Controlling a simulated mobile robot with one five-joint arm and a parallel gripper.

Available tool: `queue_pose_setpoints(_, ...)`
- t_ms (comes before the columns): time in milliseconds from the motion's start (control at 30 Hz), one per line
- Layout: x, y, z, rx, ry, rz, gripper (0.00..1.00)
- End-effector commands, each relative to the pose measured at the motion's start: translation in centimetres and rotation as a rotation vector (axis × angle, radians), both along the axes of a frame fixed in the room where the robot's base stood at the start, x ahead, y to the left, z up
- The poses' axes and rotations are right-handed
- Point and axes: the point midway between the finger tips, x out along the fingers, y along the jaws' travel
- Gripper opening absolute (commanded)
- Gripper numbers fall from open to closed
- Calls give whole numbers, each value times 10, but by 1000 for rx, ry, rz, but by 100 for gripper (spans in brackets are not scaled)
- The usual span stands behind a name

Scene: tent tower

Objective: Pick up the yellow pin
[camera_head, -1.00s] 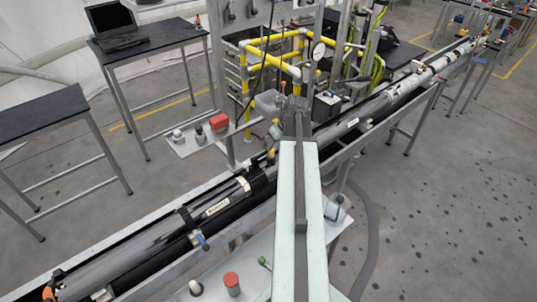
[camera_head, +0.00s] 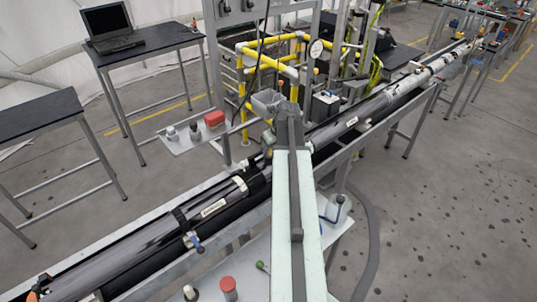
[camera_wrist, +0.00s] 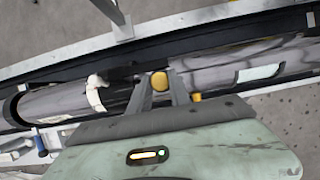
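The yellow pin (camera_wrist: 160,81) shows in the wrist view as a small rounded yellow end beside the dark and grey tube (camera_wrist: 215,70). My gripper (camera_wrist: 160,76) reaches toward it, with one grey finger on each side of the yellow end. The fingers stand apart. I cannot tell whether either touches the pin. A second small yellow piece (camera_wrist: 196,97) shows just right of the right finger. In the head view my arm reaches over the long tube (camera_head: 215,208), and its end hides the pin and the fingertips.
The tube lies in a long metal-railed trough. A lower shelf with a red-capped item (camera_head: 229,284) is below. Yellow pipe railings (camera_head: 270,58) stand behind. Tables are at the left.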

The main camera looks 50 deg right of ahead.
Motion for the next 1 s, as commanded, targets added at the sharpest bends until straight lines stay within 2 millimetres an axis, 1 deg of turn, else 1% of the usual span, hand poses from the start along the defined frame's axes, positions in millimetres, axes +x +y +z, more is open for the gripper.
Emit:
queue_pose_setpoints(233,0,1,1,1,0,0,0)
queue_pose_setpoints(367,0,1,10,1,0,1,0)
queue_pose_setpoints(467,0,1,24,1,0,1,0)
queue_pose_setpoints(700,1,1,76,1,0,1,0)
queue_pose_setpoints(800,1,1,94,1,0,1,0)
queue_pose_setpoints(900,1,1,102,0,0,2,0)
queue_pose_setpoints(1000,1,1,102,0,0,2,0)
